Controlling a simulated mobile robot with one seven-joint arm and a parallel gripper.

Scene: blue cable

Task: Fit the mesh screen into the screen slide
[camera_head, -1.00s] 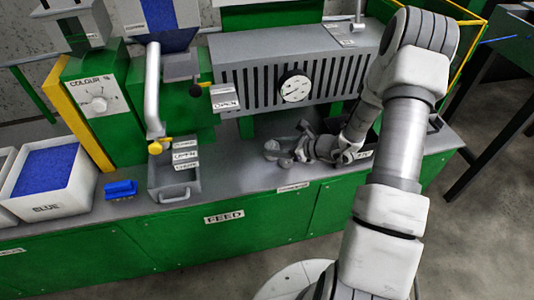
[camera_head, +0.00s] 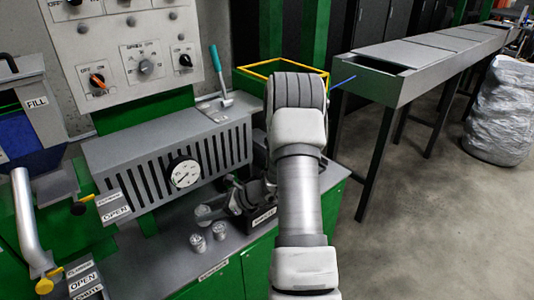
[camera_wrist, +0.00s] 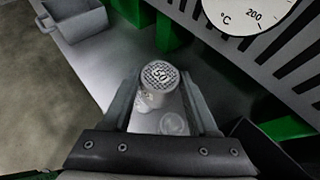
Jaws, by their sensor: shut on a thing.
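My gripper (camera_wrist: 157,84) is shut on a round mesh screen (camera_wrist: 160,73), which sits between the fingertips in the wrist view. Its top is a grey perforated disc with a dark number that looks like 50. In the head view my gripper (camera_head: 206,213) is low over the bench in front of the slotted grey housing, and the screen is hard to make out there. Two small round pieces, one (camera_head: 198,243) and another (camera_head: 219,230), stand on the bench just in front of the gripper. I cannot identify the screen slide in either view.
The slotted housing (camera_head: 140,160) with a dial gauge (camera_head: 182,173) stands close behind the gripper. A black labelled bin (camera_head: 262,218) is beside my wrist. A grey open box (camera_wrist: 75,22) shows ahead in the wrist view. Bare grey bench (camera_head: 150,262) lies to the left.

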